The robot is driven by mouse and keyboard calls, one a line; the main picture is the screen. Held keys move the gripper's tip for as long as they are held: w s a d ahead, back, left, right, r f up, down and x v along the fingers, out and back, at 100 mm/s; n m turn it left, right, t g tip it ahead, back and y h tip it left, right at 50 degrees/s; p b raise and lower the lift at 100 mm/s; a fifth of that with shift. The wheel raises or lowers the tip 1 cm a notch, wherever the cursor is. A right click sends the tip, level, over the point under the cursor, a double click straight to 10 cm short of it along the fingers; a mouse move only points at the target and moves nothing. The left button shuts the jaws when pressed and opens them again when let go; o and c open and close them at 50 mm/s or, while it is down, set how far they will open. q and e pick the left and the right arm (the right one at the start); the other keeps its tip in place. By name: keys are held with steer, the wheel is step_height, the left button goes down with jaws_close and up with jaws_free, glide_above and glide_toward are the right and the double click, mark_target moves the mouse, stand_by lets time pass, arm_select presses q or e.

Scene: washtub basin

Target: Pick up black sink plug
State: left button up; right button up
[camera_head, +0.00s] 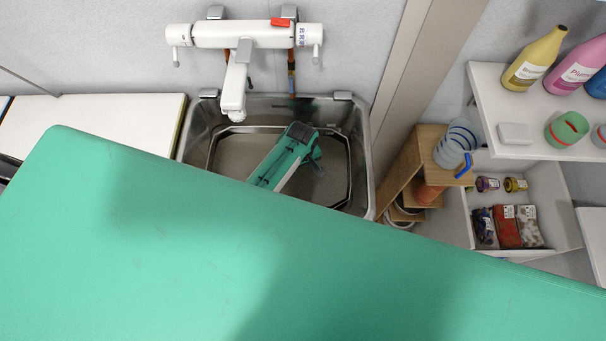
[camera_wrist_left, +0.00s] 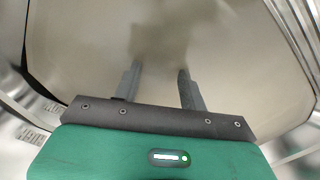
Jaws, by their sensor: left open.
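I cannot make out the black sink plug in either view. The steel basin (camera_head: 362,150) is in the upper middle of the head view, and its pale floor also fills much of the left wrist view (camera_wrist_left: 80,40). My left gripper (camera_head: 318,168) is inside the basin, its fingers partly hidden by the green arm. In the left wrist view the gripper (camera_wrist_left: 160,85) is open, with two grey fingers apart and nothing visible between them. A blurred brownish dark patch shows beyond the fingertips; I cannot tell whether it is a shadow, a reflection or a thing.
A white faucet (camera_head: 233,90) hangs over the basin's left part. A white counter (camera_head: 95,118) is left of it. A wooden stand (camera_head: 405,165) and a shelf with bottles (camera_head: 535,62) are at the right. Basin walls are close around the gripper.

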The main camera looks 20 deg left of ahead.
mark_target(303, 171)
arm_select(q)
steer(key=shift+w+d+f, duration=0.1)
steer(key=shift+w+f, duration=0.1)
steer(key=shift+f, duration=1.75)
jaws_close()
